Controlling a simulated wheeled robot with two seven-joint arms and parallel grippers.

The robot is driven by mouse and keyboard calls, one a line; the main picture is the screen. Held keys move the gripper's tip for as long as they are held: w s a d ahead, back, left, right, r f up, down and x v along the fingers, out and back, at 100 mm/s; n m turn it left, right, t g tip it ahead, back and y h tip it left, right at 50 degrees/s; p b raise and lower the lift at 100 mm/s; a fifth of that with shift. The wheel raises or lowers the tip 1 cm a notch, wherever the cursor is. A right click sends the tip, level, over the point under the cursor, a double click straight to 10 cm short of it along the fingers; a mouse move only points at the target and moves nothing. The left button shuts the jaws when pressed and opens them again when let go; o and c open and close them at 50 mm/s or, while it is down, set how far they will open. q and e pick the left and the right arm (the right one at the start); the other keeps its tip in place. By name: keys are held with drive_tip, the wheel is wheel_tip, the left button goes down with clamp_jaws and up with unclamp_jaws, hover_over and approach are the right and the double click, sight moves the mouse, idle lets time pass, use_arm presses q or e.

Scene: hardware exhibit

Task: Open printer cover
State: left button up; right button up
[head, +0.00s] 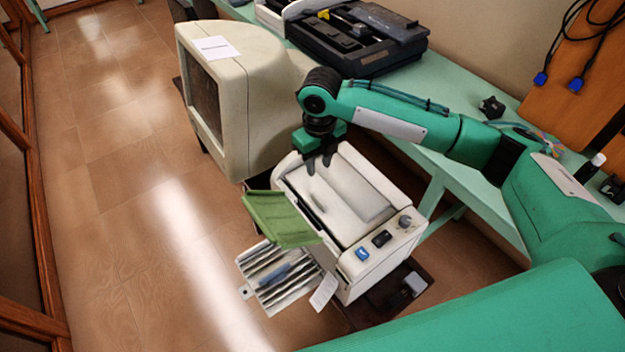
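The printer (398,245) is an off-white box in the middle of the head view, with buttons and a knob on its near right end. A broad pale recess shows in its top, and a green panel (280,218) sticks out from its left side. I cannot tell which part is the cover. My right gripper (320,164) points down over the far left end of the printer's top. Its two dark fingers show a small gap with nothing seen between them. Whether they touch the printer is unclear. My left gripper is out of view.
A beige CRT monitor (262,92) stands close behind the printer on the left. A dark machine (365,40) sits on the green table (455,75) behind. A ribbed tray (276,277) lies below the green panel. Open tiled floor (130,200) spreads to the left.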

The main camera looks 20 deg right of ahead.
drive_tip(key=p, duration=0.1)
hover_over(319, 199)
wheel_tip(319, 199, down, 6)
drive_tip(key=shift+s+r, duration=0.1)
wheel_tip(319, 199, down, 6)
drive_tip(key=shift+p, duration=0.55)
drive_tip(key=shift+f, duration=0.7)
drive_tip(key=c, duration=0.5)
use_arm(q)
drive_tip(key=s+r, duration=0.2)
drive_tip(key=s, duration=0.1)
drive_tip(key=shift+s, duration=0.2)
use_arm(e)
clamp_jaws()
